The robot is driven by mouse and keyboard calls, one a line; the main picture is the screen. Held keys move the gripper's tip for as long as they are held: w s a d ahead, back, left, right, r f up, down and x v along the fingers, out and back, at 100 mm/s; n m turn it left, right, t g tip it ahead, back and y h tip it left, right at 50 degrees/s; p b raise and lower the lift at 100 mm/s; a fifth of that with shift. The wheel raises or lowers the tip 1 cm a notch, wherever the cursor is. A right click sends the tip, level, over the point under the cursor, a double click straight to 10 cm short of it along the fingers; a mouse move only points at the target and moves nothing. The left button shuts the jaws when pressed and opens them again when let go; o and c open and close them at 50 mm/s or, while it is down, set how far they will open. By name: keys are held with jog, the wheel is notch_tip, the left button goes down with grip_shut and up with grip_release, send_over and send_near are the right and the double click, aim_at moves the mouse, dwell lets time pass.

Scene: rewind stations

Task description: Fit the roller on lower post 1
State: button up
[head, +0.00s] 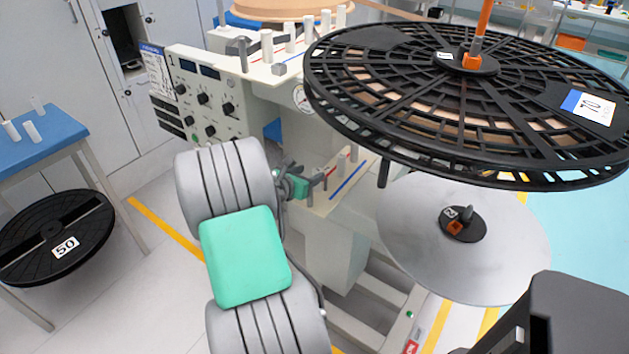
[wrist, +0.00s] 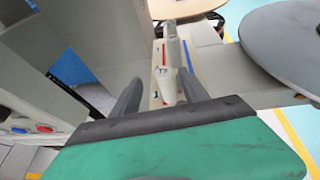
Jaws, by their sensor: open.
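My gripper (head: 315,186) reaches over the lower shelf (head: 342,190) of the machine. In the wrist view my gripper (wrist: 160,82) is open, with one dark finger on each side of a white piece (wrist: 168,90). The white piece looks like a roller, beside a small "1" label; my gripper is not closed on it. The post under it is hidden, so I cannot tell if it is fully seated. A grey post (wrist: 172,45) stands farther along the shelf, between a red line and a blue line.
A large black reel (head: 400,130) marked 70 overhangs the shelf at right. A grey disc (head: 410,240) marked 2 lies below it. White rollers (head: 290,36) stand on the upper shelf. More loose rollers (head: 32,131) are on the blue table (head: 50,137) at left.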

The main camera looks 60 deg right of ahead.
aim_at(316, 172)
jog(key=x, duration=0.5)
jog(key=shift+s, duration=0.35)
jog(key=shift+a+r, duration=0.1)
jog(key=shift+a, duration=0.05)
grip_shut()
